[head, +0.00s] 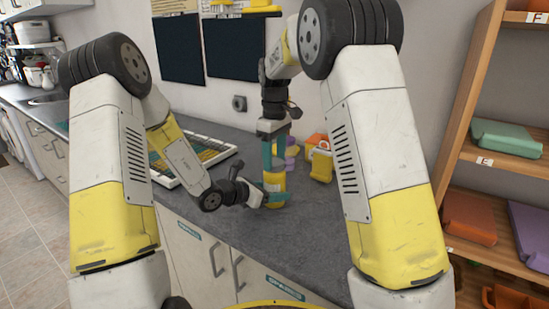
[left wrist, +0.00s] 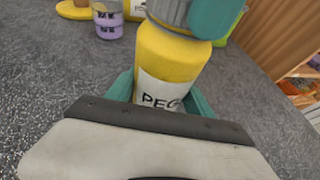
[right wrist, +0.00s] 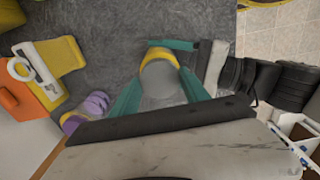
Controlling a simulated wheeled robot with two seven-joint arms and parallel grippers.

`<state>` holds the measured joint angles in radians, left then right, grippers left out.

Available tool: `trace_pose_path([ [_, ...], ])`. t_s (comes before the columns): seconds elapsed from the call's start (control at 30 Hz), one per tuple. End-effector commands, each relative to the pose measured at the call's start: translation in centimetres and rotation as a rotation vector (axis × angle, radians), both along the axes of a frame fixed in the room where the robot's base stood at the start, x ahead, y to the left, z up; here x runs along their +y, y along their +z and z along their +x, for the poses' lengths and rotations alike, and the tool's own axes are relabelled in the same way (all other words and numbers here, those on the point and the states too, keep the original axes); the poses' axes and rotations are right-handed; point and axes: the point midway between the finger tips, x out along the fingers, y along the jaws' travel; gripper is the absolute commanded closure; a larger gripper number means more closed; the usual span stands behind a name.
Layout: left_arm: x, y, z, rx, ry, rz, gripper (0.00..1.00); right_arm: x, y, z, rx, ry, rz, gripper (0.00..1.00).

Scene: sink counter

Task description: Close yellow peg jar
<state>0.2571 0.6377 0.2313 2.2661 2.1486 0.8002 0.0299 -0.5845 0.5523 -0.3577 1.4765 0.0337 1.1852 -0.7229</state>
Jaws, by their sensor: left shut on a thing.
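The yellow peg jar (head: 273,183) stands on the grey counter, its white label partly readable as PEG in the left wrist view (left wrist: 172,62). My left gripper (left wrist: 160,98) is shut on the jar's body from the side; it shows low at the jar in the head view (head: 264,197). A grey lid (left wrist: 170,10) sits at the top of the jar; the right wrist view shows it from above (right wrist: 163,92). My right gripper (right wrist: 160,85) points down with its teal fingers on both sides of the lid. Whether these fingers press on the lid is unclear.
Purple containers (head: 291,150) and a yellow-and-orange item (head: 320,160) stand behind and right of the jar. A keyboard-like tray (head: 190,158) lies to the left. The counter in front is clear. Wooden shelves (head: 470,105) stand at the right.

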Motion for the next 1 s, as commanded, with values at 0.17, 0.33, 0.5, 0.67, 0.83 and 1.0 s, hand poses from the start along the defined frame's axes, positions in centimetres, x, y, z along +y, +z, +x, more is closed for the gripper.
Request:
trace_pose_path([
  [0.17,-0.02,0.03,0.0,-0.001,0.0,0.0,1.0,-0.01,0.02,0.02,0.0,-0.011,0.0,0.96],
  [0.33,-0.02,0.03,0.0,-0.001,0.0,0.0,1.0,-0.02,0.01,0.02,-0.001,-0.214,-0.001,0.96],
  [0.5,-0.02,0.03,0.0,-0.001,0.0,0.0,1.0,0.04,-0.02,0.01,0.0,-0.561,0.001,0.96],
  [0.67,-0.02,0.03,0.0,-0.001,0.0,0.0,1.0,0.01,-0.03,0.02,0.0,-0.707,0.001,0.96],
  [0.83,-0.02,0.03,-0.01,-0.001,0.0,0.0,1.0,0.01,-0.02,0.02,0.0,-0.704,0.001,0.32],
  [1.0,-0.02,0.03,-0.01,-0.001,0.0,0.0,1.0,0.0,-0.02,0.01,0.0,-0.703,0.001,0.25],
])
